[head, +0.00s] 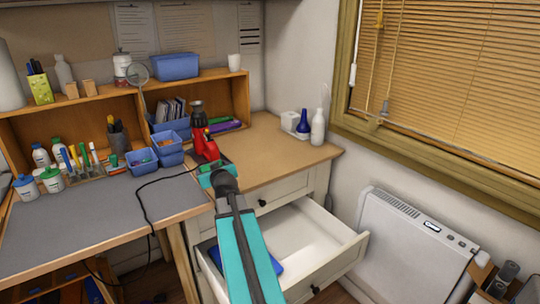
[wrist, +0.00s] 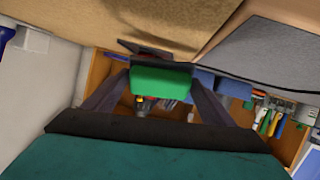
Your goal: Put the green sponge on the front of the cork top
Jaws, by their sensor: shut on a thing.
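My gripper (wrist: 160,75) is shut on the green sponge (wrist: 161,79), which shows between the two dark fingers in the wrist view. In the head view my gripper (head: 214,174) is near the left front part of the cork top (head: 285,150), close to its border with the grey mat. The cork top also shows in the wrist view (wrist: 165,20), along the upper edge. In the head view the sponge is hard to tell apart from my teal wrist. I cannot tell whether the sponge touches the top.
A red tool (head: 205,147) with a black cable stands just behind my gripper. Blue bins (head: 141,160) are to its left on the grey mat (head: 75,220). An open white drawer (head: 318,240) sticks out below the cork top. The cork's middle is clear.

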